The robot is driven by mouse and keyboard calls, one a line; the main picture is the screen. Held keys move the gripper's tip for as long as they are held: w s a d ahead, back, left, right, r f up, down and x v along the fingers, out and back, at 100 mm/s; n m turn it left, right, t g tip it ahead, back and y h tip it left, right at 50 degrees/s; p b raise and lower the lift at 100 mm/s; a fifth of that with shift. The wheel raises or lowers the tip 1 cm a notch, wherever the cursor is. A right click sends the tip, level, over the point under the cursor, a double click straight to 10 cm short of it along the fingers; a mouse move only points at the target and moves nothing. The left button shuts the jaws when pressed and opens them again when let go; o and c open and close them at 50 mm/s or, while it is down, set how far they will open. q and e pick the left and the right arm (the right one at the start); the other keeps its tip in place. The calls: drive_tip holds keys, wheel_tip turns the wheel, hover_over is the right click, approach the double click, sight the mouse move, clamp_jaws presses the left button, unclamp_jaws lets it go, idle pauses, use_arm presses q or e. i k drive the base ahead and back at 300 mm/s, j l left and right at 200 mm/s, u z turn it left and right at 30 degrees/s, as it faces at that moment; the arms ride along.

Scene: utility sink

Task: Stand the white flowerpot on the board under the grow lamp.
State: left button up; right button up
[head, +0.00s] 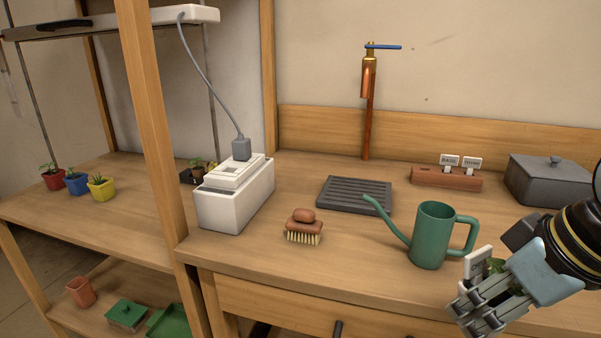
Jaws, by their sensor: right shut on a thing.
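My right gripper (474,292) is at the lower right, over the front of the bench, and is shut on the white flowerpot (476,262). Only part of the pot's white wall and some green leaves show beside the fingers; the rest is hidden by the gripper. My left gripper is not in view.
A green watering can (432,235), a brush (304,230) and a dark grate (355,195) are on the bench. The board's front right part is clear.

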sight(130, 197)
drive_tip(key=i+j, duration=0.1)
drive_tip(key=j, duration=0.9)
drive_tip(key=i+j, duration=0.15)
drive_tip(key=j, duration=0.35)
drive_tip(key=i+j, duration=0.1)
drive_tip(key=j, duration=0.9)
drive_tip(key=i+j, duration=0.3)
drive_tip(key=j, duration=0.15)
drive_tip(key=i+j, duration=0.65)
drive_tip(key=j, duration=0.25)
drive_tip(key=i, duration=0.3)
